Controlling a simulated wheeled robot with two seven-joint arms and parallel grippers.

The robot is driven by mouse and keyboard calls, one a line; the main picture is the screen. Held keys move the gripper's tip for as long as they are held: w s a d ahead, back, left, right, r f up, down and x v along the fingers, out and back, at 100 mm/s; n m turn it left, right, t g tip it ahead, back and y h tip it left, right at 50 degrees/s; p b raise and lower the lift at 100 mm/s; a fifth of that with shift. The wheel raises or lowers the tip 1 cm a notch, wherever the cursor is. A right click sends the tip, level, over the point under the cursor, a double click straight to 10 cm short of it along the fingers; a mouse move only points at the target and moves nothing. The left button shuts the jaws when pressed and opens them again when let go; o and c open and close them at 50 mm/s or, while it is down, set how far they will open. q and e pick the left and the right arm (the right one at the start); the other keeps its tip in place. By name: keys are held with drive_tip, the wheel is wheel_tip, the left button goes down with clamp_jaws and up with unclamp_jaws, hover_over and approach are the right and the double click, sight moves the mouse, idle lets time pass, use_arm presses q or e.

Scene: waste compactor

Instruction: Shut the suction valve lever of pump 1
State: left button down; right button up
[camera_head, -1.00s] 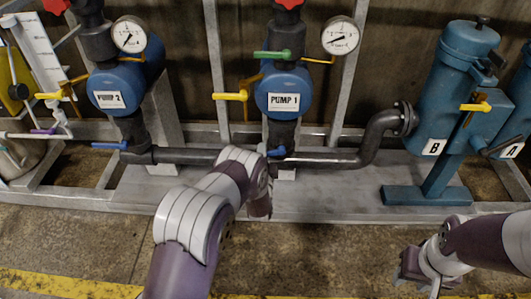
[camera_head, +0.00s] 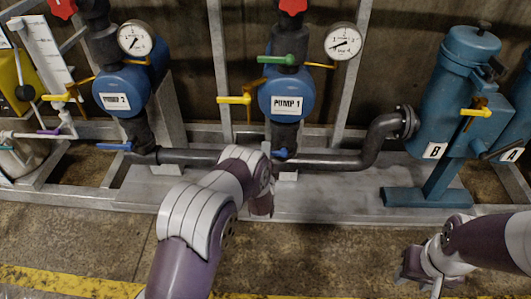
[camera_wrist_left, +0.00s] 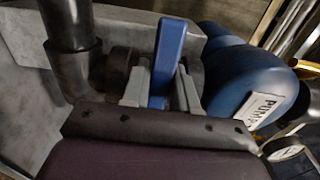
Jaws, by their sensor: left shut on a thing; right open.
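Pump 1 (camera_head: 286,95) is a blue round body with a white "PUMP 1" label. Its blue suction lever (camera_head: 281,153) sits low on the dark pipe under the pump, largely hidden behind my left gripper in the head view. In the left wrist view the blue lever (camera_wrist_left: 168,52) stands between the two grey fingers of my left gripper (camera_wrist_left: 161,90), which is shut on it. In the head view my left gripper (camera_head: 268,154) is at the pipe below the pump, partly hidden by my wrist. My right gripper (camera_head: 408,272) is open and empty over the floor at right.
Pump 2 (camera_head: 121,90) stands left with its own blue lever (camera_head: 114,146). Above my left gripper are pump 1's yellow lever (camera_head: 234,100) and green lever (camera_head: 276,59). A bent dark pipe (camera_head: 377,140) leads right to blue filter B (camera_head: 432,130). The front floor is clear.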

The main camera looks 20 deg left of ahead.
use_arm(q)
drive_tip(key=c, duration=1)
unclamp_jaws()
drive_tip(key=shift+o, duration=0.2)
drive_tip(key=p+v, duration=0.4)
drive_tip(key=v, duration=0.8)
drive_tip(key=shift+s+p, duration=0.3)
drive_tip(key=shift+s, duration=0.1)
drive_tip(key=shift+d, duration=0.1)
